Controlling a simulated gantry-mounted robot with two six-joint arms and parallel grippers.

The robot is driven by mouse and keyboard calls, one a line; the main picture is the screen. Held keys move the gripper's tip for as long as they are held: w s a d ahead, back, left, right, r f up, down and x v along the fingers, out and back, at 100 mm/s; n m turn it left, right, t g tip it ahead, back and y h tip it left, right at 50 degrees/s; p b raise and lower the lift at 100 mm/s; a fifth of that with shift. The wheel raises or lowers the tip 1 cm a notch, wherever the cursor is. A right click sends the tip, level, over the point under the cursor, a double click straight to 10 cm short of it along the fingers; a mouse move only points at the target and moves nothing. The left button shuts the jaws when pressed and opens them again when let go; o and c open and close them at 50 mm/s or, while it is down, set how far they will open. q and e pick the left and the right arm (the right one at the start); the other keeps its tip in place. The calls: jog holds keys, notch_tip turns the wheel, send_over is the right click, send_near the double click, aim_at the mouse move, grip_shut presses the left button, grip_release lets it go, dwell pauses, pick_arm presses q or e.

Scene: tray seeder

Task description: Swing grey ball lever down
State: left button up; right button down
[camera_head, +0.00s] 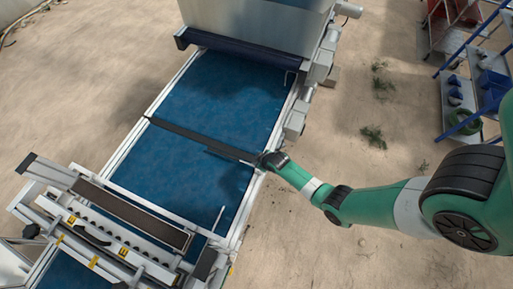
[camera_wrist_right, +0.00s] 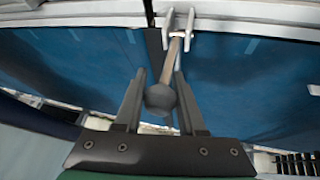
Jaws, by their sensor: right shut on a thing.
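The grey ball (camera_wrist_right: 160,98) sits at the end of a thin lever rod (camera_wrist_right: 175,58) in the right wrist view. The rod runs away from the ball to a metal fork bracket (camera_wrist_right: 178,32) on the frame's edge. My right gripper (camera_wrist_right: 160,92) has its two fingers on either side of the ball and is shut on it. In the head view my right gripper (camera_head: 262,158) is at the right edge of the blue belt, by the end of a dark crossbar; the ball and lever cannot be made out there. My left gripper is not in view.
The blue belt (camera_head: 215,95) runs through the machine, with the dark crossbar (camera_head: 195,136) across it. A roller and hopper (camera_head: 255,25) stand at the far end, a framed unit (camera_head: 130,212) at the near left. A blue shelf rack (camera_head: 480,85) stands at right on sandy ground.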

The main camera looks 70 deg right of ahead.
jog(key=c, duration=0.5)
grip_release()
jog(key=shift+r, duration=0.1)
jog(key=shift+s+a+r+p, duration=0.1)
jog(key=shift+r+p, duration=0.2)
jog(key=shift+r, duration=0.05)
jog(key=p+v, duration=0.5)
jog(key=v, duration=0.5)
jog(key=shift+s+a+r, duration=0.15)
jog(key=shift+s+r, duration=0.05)
jog(key=shift+r, duration=0.05)
